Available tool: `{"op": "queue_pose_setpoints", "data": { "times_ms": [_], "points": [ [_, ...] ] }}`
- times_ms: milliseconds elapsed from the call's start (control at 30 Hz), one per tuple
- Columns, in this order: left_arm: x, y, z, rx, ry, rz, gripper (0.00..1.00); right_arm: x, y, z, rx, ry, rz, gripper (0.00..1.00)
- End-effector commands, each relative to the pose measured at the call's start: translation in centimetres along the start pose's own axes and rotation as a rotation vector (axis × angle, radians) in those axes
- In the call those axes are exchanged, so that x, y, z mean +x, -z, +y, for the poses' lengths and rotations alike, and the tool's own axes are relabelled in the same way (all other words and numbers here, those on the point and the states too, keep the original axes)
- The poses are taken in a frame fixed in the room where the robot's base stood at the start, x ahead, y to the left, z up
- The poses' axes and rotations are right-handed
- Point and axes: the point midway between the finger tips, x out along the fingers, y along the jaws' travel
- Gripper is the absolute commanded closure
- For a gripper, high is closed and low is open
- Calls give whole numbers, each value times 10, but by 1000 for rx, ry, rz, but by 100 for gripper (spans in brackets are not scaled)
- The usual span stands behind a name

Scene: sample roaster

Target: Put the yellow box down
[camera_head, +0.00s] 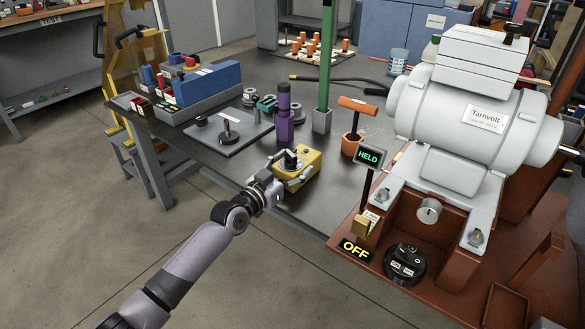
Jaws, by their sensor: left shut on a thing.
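The yellow box (309,160) has a dark round knob on its top. It is at the front edge of the dark grey table (290,211), in front of a purple cylinder. My left gripper (290,180) reaches it from the front left and is shut on it. The fingers cover part of its front and left sides. I cannot tell whether the box's underside touches the table or is a little above it. My right gripper is not in view.
The purple cylinder (284,120) stands behind the box. A green post (327,70) and an orange-handled tool (352,135) stand behind and to the right. A grey motor (450,110) on a brown base fills the right, with "HELD" (369,157) and "OFF" (355,250) signs. Bare table lies right of the box.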

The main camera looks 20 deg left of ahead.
Motion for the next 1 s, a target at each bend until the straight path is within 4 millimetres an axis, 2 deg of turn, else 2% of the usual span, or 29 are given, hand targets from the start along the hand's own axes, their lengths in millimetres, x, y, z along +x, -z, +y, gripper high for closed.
{"op": "queue_pose_setpoints", "data": {
  "times_ms": [233,267,300,533,933,1000],
  "points": [
    [0,1,0,1,0,6,85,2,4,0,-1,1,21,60],
    [0,-1,0,0,0,0,36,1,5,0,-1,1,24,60],
    [0,-1,0,0,0,0,33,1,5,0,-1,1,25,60],
    [0,-1,0,0,0,0,18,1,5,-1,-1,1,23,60],
    [0,2,0,0,0,0,18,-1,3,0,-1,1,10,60],
    [-10,1,0,1,0,-2,18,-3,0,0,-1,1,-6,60]
  ]
}}
